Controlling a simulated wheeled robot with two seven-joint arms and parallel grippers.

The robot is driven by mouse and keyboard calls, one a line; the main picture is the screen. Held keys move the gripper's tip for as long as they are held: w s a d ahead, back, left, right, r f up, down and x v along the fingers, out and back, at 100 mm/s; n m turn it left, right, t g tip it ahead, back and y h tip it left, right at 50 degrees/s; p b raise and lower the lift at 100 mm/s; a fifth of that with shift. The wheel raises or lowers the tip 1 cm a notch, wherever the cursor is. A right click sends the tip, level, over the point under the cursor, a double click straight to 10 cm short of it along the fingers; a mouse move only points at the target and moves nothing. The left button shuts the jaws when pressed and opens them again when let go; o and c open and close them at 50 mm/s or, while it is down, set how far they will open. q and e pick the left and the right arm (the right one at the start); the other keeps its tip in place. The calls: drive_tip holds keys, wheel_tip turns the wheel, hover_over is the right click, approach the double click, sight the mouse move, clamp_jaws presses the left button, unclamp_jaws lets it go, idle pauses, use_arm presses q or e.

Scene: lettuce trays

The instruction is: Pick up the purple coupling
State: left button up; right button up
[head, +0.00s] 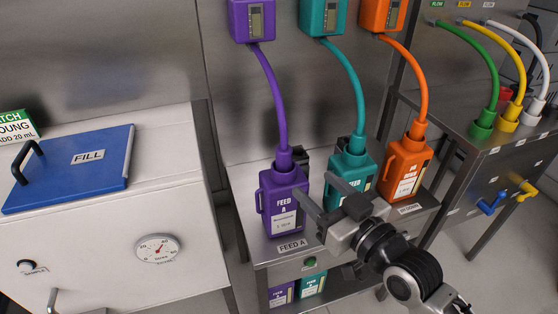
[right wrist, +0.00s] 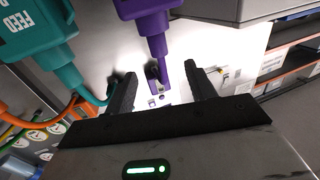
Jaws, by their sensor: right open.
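The purple coupling (head: 284,160) sits on the neck of the purple FEED A bottle (head: 283,200), with a purple hose (head: 272,90) rising from it to a purple box above. In the right wrist view the purple neck and coupling (right wrist: 157,47) point down the picture, in line with the gap between my fingers. My right gripper (head: 325,198) is open and empty, at the lower right of the purple bottle and in front of the teal one. It also shows in the right wrist view (right wrist: 160,80). I cannot tell whether a finger touches a bottle. My left gripper is out of view.
A teal bottle (head: 347,172) and an orange bottle (head: 405,170), both hosed, stand close by on the steel shelf (head: 262,250). A white cabinet (head: 100,235) with a blue FILL lid (head: 75,170) is at left. Green, yellow and white hoses stand on the right bench.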

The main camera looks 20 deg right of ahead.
sight(279, 148)
drive_tip(key=x, duration=0.8)
drive_tip(key=shift+w+a+r, duration=0.1)
drive_tip(key=shift+w+a, duration=0.05)
drive_tip(key=shift+a, duration=0.05)
drive_tip(key=shift+d+x, duration=0.15)
drive_tip(key=shift+x, duration=1.25)
drive_tip(key=shift+d+x, duration=0.1)
drive_tip(key=shift+x, duration=1.25)
drive_tip(key=shift+r, duration=0.1)
drive_tip(key=c, duration=1.1)
